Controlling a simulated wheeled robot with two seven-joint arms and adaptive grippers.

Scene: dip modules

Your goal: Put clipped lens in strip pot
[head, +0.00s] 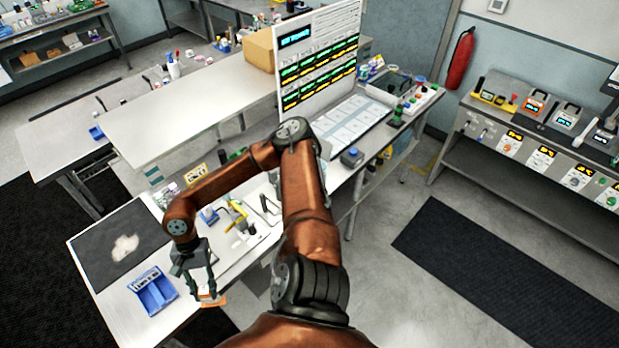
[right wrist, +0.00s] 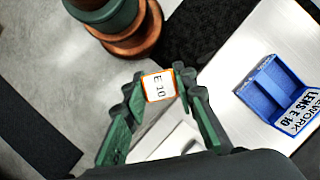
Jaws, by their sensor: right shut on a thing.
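My right gripper (head: 203,290) is shut on a small flat piece with an orange edge and a white face (right wrist: 159,86), taken as the clipped lens. In the head view this lens (head: 213,300) hangs by the table's front edge. A blue open tray (head: 150,292) with a white label stands to its left; the wrist view shows the same blue tray (right wrist: 268,85), its label ending "LENS E 10". Nothing is clearly identifiable as the strip pot. My left gripper is out of view.
A dark mat (head: 92,240) with a pale patch lies behind the blue tray. Small tools and parts crowd the bench right of the mat. A tall white board (head: 318,55) stands further back. The white table (head: 120,315) is bare around the tray.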

